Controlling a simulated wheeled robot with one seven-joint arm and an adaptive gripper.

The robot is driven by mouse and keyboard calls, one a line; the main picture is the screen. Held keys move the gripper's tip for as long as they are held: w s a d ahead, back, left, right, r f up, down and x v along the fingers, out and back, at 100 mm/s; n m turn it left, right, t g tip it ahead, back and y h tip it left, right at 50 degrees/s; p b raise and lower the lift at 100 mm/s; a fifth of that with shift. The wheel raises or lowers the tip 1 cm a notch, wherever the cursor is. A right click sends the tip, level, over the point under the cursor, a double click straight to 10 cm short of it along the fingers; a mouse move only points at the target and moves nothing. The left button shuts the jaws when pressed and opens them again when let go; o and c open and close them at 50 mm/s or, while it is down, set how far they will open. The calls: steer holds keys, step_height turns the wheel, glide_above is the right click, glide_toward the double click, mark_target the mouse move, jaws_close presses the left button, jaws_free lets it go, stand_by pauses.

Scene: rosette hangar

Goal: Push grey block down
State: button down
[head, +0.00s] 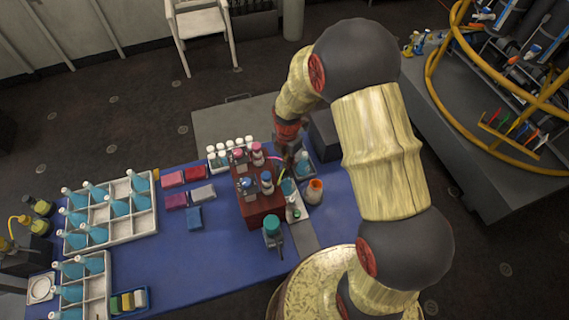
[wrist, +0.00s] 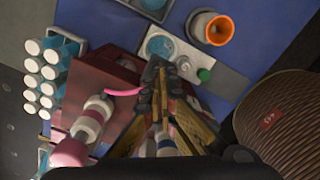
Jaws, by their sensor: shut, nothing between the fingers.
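A light grey block (head: 203,193) lies flat on the blue table (head: 225,262), in a loose cluster with a red block (head: 196,172), two pink-purple blocks (head: 173,179) (head: 176,200) and a blue block (head: 194,218). My gripper (head: 291,158) is to the right of the grey block and well apart from it, over the far end of the red-brown rack. In the wrist view my gripper (wrist: 160,76) is shut and empty, with its tips close to a white holder. The grey block does not show in the wrist view.
The red-brown rack (head: 261,210) carries several capped bottles and stands between my gripper and the blocks. White-capped vials (head: 230,150) stand behind it. An orange-rimmed cup (head: 314,190) is to the right. White crates of bottles (head: 120,222) stand left. The table in front of the blocks is clear.

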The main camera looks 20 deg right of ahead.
steer(key=shift+r, duration=0.2)
steer(key=shift+r+p, duration=2.3)
steer(key=shift+r, duration=1.05)
